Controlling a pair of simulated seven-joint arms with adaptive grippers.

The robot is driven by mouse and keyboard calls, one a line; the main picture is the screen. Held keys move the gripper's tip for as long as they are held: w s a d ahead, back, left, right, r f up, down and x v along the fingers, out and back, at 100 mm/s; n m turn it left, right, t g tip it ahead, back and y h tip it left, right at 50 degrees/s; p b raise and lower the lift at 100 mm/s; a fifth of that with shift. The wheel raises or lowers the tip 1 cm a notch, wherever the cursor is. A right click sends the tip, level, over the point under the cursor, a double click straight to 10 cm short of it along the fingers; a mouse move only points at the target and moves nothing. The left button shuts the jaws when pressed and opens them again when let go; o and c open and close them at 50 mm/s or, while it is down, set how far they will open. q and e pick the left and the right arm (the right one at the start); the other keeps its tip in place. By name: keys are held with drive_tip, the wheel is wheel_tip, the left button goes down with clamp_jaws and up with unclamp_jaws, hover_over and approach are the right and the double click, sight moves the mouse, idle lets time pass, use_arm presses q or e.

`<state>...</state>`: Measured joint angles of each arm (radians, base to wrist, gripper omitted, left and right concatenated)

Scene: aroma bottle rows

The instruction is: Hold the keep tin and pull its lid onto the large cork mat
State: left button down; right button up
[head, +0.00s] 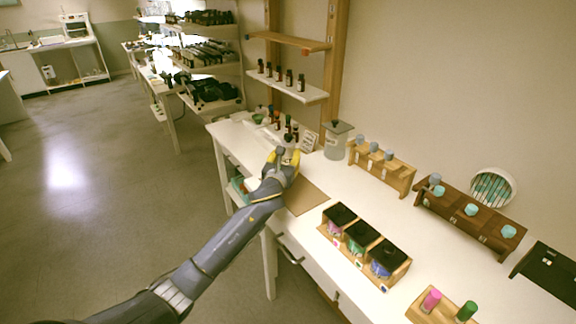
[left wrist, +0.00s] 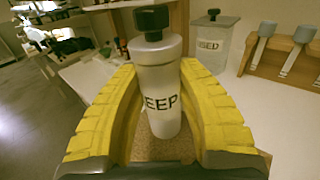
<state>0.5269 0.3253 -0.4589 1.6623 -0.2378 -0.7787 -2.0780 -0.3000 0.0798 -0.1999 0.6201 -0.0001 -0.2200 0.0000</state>
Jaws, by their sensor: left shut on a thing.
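The keep tin (left wrist: 162,95) is a pale grey cylinder, its label partly covered so that "EEP" reads. Its lid (left wrist: 153,22) is on top, with a black knob. In the head view the tin (head: 289,141) shows small above my left gripper (head: 284,158). In the left wrist view the yellow fingers of my left gripper (left wrist: 158,75) are shut on the tin's sides, and it stands upright. The cork mat (head: 309,196) lies at the table's front edge, and brown cork (left wrist: 165,149) shows below the tin. My right gripper is not in view.
A clear jar (left wrist: 214,44) marked "USED" stands behind and right of the tin. Wooden racks with grey (head: 382,170) and blue-topped bottles (head: 470,215) stand along the wall. A box of dark-topped jars (head: 362,242) sits right of the mat. Small bottles (head: 275,122) stand behind the gripper.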

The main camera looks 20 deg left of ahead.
use_arm(q)
drive_tip(key=shift+f, duration=2)
drive_tip(key=c, duration=1)
unclamp_jaws()
drive_tip(key=shift+f, duration=0.15)
